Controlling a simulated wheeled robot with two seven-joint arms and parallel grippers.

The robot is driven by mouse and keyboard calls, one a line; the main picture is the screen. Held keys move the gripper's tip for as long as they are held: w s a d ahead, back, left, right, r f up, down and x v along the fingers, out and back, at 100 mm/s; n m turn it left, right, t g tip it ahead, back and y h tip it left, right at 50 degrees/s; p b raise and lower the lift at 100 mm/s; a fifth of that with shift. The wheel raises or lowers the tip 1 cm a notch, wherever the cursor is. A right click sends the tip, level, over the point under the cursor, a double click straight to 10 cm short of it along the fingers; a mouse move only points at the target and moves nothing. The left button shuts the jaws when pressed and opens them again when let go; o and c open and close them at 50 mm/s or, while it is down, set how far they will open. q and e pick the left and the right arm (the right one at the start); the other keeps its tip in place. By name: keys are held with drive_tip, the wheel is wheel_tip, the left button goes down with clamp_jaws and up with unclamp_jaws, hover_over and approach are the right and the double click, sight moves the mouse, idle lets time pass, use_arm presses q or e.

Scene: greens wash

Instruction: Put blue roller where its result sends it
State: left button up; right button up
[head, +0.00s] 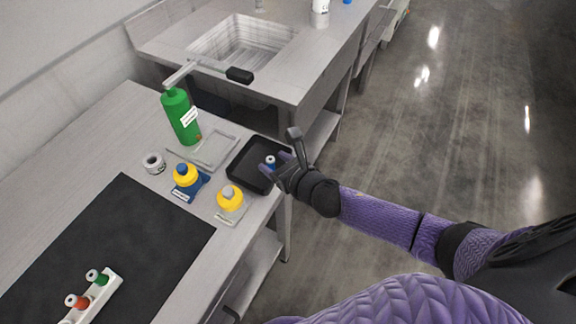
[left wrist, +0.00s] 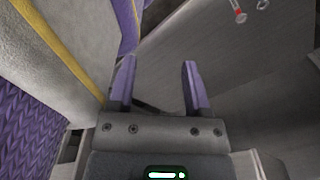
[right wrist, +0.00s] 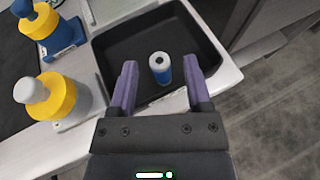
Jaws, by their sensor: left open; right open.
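The blue roller (right wrist: 162,74), with a white top end and a dark hole, stands in the black tray (right wrist: 110,46) in the right wrist view. In the head view the roller (head: 270,160) shows at the right part of the tray (head: 240,178). My right gripper (right wrist: 158,82) is open, its two fingers on either side of the roller in the picture, with gaps; I cannot tell how far above it they are. In the head view this gripper (head: 279,168) is over the tray's right edge. My left gripper (left wrist: 158,70) is open and empty, seen only in its wrist view.
A blue-based yellow bottle-like item (head: 186,175) and a grey-based one (head: 229,198) stand left of the tray. Behind are a green bottle (head: 178,115), a grey tray (head: 222,150) and a white ring (head: 153,163). A white rack (head: 103,294) holds red and green rollers. The dark mat (head: 110,245) is mostly clear.

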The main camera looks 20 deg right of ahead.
drive_tip(key=p+v, duration=0.2)
drive_tip(key=v, duration=0.8)
drive_tip(key=s+d+f+m+g+h, duration=0.2)
drive_tip(key=s+d+f+m, duration=0.1)
drive_tip(key=f+m, duration=0.5)
drive_tip(key=s+d+f+m+g+h, duration=0.2)
drive_tip(key=s+d+f+m, duration=0.2)
drive_tip(key=f+m, duration=0.3)
drive_tip(key=s+a+f+m+g, duration=0.3)
drive_tip(key=s+f+m, duration=0.3)
drive_tip(key=s+m, duration=0.4)
drive_tip(key=s+a+f+m+g, duration=0.3)
drive_tip(key=s+f+m+g, duration=0.2)
drive_tip(key=s+m, duration=0.6)
wheel_tip(320, 180, down, 3)
drive_tip(key=shift+s+r, duration=0.2)
drive_tip(key=shift+s, duration=0.85)
wheel_tip(320, 180, down, 5)
drive_tip(key=b, duration=0.5)
drive_tip(key=shift+s+d+r, duration=0.1)
drive_tip(key=shift+s, duration=0.1)
